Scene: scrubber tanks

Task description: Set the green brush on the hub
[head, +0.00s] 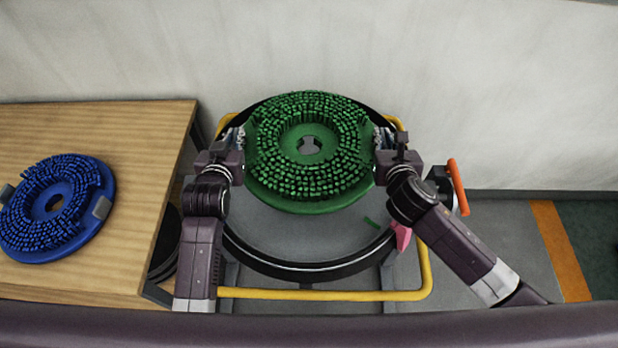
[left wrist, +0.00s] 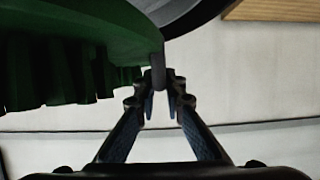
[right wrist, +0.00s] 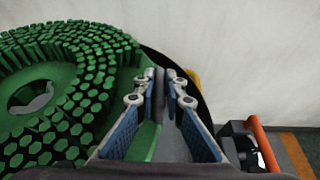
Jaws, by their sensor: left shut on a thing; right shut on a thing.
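The green brush (head: 300,192) is a round disc with rings of bristles facing up and a hole in its middle. It is over a round grey drum top (head: 290,240) with a black rim. Something grey, perhaps the hub (head: 310,146), shows through the hole; most of it is hidden. My left gripper (head: 240,138) is shut on a grey tab (left wrist: 158,75) at the brush's left edge. My right gripper (head: 381,138) is shut at the opposite edge; its grip also shows in the right wrist view (right wrist: 161,88). I cannot tell how high the brush is.
A blue brush (head: 80,225) with grey side tabs lies on a wooden table (head: 120,270) at the left. A yellow rail (head: 330,295) runs around the drum. An orange handle (head: 458,187) and a pink piece (head: 402,237) are at the right. A wall is behind.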

